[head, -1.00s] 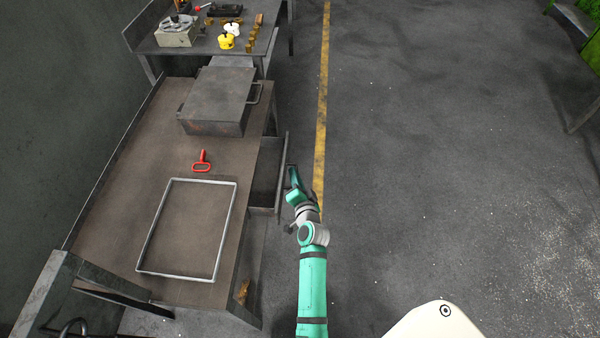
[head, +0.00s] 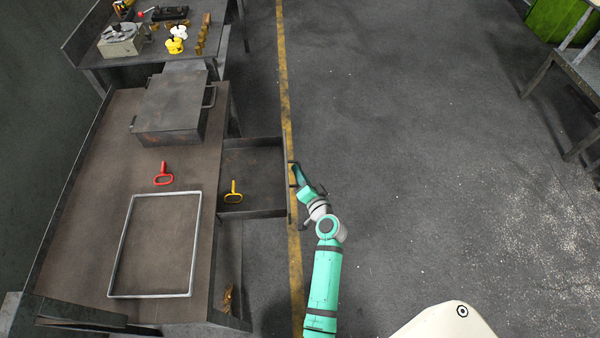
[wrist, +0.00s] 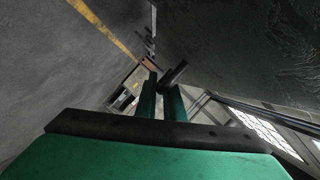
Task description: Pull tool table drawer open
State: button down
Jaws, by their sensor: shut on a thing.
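The tool table (head: 85,240) stands at the left in the head view. Its drawer (head: 255,160) sticks well out of the table's right side, and its dark inside shows. A yellow handled tool (head: 233,192) lies in the drawer near the table. My gripper (head: 296,176) is at the drawer's outer front, shut on the drawer handle (head: 292,175). In the wrist view my fingers (wrist: 160,103) are close together, with a dark bar (wrist: 175,73) at their tips.
A red handled tool (head: 163,175), a grey metal frame (head: 128,250) and a dark metal box (head: 168,105) are on the tabletop. A second table (head: 95,55) with small parts stands behind. The floor (head: 420,150) to the right is clear. A green container (head: 555,18) is at the far right.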

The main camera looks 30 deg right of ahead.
jog(key=c, duration=2.2)
grip_release()
jog(key=shift+o, duration=0.2)
jog(key=v, duration=1)
jog(key=shift+s, duration=0.35)
jog(key=shift+w, duration=0.1)
